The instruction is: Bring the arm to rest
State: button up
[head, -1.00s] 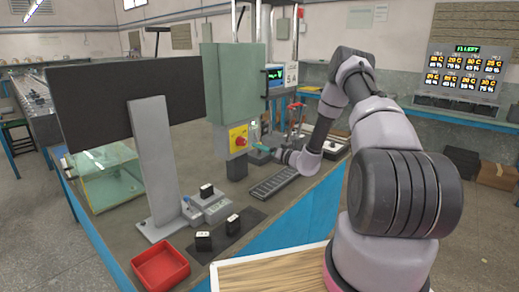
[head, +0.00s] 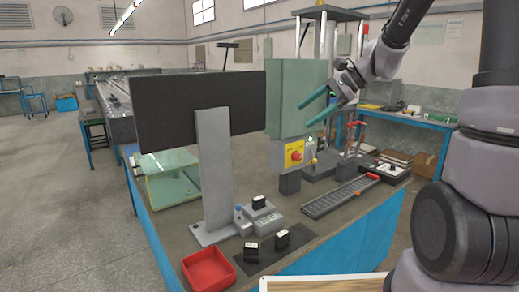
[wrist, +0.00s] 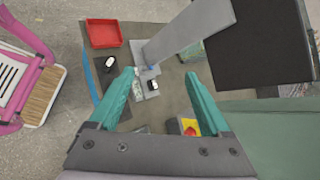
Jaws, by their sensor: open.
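My gripper (head: 322,109) is in the air at the upper right of the head view, above the bench and in front of the green cabinet. Its two teal fingers are spread apart with nothing between them. In the wrist view my gripper (wrist: 163,92) points down over the bench from above, also open and empty. My arm comes in from the right side of the head view, its forearm raised high.
The bench (head: 345,250) bears a dark monitor on a stand (head: 215,170), a red tray (head: 208,270), black-and-white blocks (head: 281,239), a grey slotted rack (head: 340,197) and the green cabinet (head: 297,95) with a yellow switch panel (head: 295,153).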

jog(key=s+d+r+n+t+h, duration=0.2)
jog(key=s+d+r+n+h, duration=0.1)
jog(key=s, duration=0.6)
jog(key=s+d+r+n+t+h, duration=0.2)
jog(key=s+d+r+n+h, duration=0.2)
jog(key=s, duration=0.5)
jog(key=d+n, duration=0.2)
jog(key=d, duration=0.1)
jog(key=shift+s+d+t+h, duration=0.15)
jog(key=shift+s+t+h, duration=0.1)
jog(key=shift+t+h, duration=0.05)
jog(key=shift+c, duration=0.4)
